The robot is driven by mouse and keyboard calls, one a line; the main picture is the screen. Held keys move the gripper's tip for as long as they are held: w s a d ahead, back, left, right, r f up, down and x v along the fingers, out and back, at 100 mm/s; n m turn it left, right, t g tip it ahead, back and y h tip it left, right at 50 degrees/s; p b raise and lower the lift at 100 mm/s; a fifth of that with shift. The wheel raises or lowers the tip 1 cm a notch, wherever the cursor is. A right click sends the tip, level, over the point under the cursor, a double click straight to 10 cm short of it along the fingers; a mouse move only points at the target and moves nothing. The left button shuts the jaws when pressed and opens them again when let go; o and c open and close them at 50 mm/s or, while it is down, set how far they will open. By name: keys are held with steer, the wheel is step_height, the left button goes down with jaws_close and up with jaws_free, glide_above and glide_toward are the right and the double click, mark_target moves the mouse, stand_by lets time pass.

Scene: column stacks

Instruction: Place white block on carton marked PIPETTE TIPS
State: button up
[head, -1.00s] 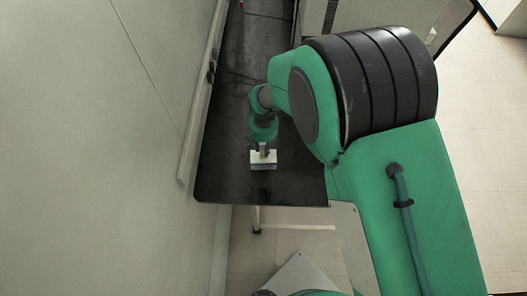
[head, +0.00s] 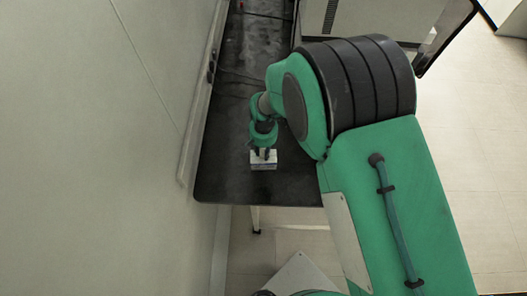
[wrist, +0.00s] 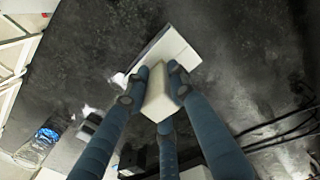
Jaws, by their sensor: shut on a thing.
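My gripper (wrist: 160,82) is shut on the white block (wrist: 158,98), a pale upright piece between its dark blue fingers. A white carton (wrist: 172,50) with a bluish side lies just beyond the fingertips in the wrist view; no marking on it can be read. In the head view the carton (head: 263,166) sits near the front end of the dark bench, and my gripper (head: 263,153) is right over it. The block is hidden behind my fingers there. I cannot tell whether the block touches the carton.
In the wrist view a clear bottle (wrist: 38,145) lies at lower left near a small black-and-white object (wrist: 90,125). Dark cables (wrist: 280,128) run at the right.

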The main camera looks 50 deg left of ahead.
steer(key=shift+f, duration=0.15)
steer(key=o, duration=0.9)
steer(key=shift+o, duration=0.2)
step_height(320, 180, up, 12)
steer(key=shift+r+p, duration=0.15)
steer(key=shift+p, duration=0.3)
stand_by(0.5)
